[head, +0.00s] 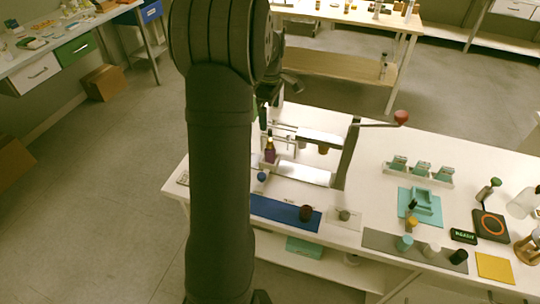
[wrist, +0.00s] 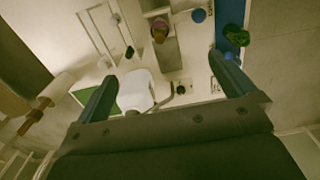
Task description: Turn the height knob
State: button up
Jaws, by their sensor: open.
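I cannot tell for certain which part is the height knob. A small blue round knob (head: 261,177) sits at the near left of the white bench, beside the bottle stand; a blue round thing also shows at the top of the wrist view (wrist: 198,15). A small dark knob (wrist: 181,90) shows near the middle of the wrist view. My gripper (wrist: 162,68) is open, its two fingers wide apart with nothing held between them. It hangs over the bench's left part. In the head view my arm hides most of it.
A dark purple bottle (head: 269,154) stands in the stand. A blue mat (head: 270,208) bears a dark round thing (head: 306,213). A teal tray (head: 420,207) and a black pad (head: 490,226) lie farther right.

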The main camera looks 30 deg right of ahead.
jog(key=c, duration=1)
jog(key=shift+s+d, duration=0.1)
jog(key=shift+s, duration=0.1)
jog(key=shift+c, duration=0.5)
jog(key=s+d+f+n, duration=0.1)
jog(key=s+d+n, duration=0.1)
jog(key=s+n, duration=0.8)
jog(key=s+d+f+n, duration=0.25)
jog(key=s+n, duration=0.35)
jog(key=s, duration=0.7)
jog(key=s+d+f+n, duration=0.1)
jog(key=s+d+n, duration=0.2)
jog(key=s+n, duration=0.7)
jog(key=m, duration=0.1)
send_over(346, 214)
jog(key=f, duration=0.1)
notch_tip(346, 214, down, 17)
jog(key=shift+r, duration=0.2)
